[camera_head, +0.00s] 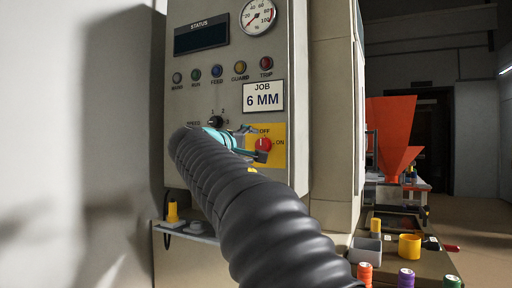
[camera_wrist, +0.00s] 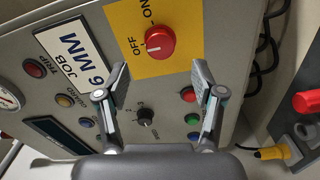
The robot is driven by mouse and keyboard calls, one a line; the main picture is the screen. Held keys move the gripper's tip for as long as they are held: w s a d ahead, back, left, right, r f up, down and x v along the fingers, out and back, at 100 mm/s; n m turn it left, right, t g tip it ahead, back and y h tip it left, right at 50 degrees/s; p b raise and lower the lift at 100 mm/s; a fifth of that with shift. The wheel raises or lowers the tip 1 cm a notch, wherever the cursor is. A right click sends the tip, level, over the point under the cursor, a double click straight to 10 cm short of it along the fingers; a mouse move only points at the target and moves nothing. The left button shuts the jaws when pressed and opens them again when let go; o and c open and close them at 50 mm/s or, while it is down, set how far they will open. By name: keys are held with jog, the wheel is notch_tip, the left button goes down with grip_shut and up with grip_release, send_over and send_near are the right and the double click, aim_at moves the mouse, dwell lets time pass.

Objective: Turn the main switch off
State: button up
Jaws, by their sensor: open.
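The main switch is a red round knob (camera_head: 263,145) on a yellow plate (camera_head: 279,156) marked OFF and ON, on the grey control panel. In the wrist view the red knob (camera_wrist: 160,42) lies just beyond the fingertips, with its yellow plate (camera_wrist: 188,20) around it. A small pale mark shows on the knob; I cannot tell for sure which label it points at. My gripper (camera_wrist: 160,70) is open and empty, its two fingers apart and short of the knob. In the head view my gripper (camera_head: 253,143) is partly hidden by my arm and overlaps the plate's left part.
A black selector knob (camera_wrist: 146,117) sits between the fingers in the wrist view. A JOB 6 MM sign (camera_head: 263,96), coloured lamps and a gauge (camera_head: 258,16) are higher on the panel. A bench with a grey bin (camera_head: 366,250) and a yellow cup (camera_head: 410,246) stands right.

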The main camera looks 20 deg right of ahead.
jog(key=v, duration=0.5)
jog(key=shift+s+a, duration=0.15)
jog(key=s+a+f+g+y, duration=0.1)
jog(key=a+f+y, duration=0.15)
jog(key=f, duration=0.85)
jog(key=s+a+f+g+y, duration=0.15)
jog(key=f+y, duration=0.25)
jog(key=f, duration=0.7)
jog(key=s+a+f+m+g+y, duration=0.1)
jog(key=s+f+y, duration=0.3)
jog(key=s+f, duration=0.7)
jog(key=s+a+f+m+g+y, duration=0.2)
jog(key=s+a+f+m+y, duration=0.1)
jog(key=s+f, duration=0.8)
jog(key=shift+s+a+f+m+y, duration=0.3)
jog(key=shift+s+a+m, duration=0.45)
jog(key=shift+s, duration=1.75)
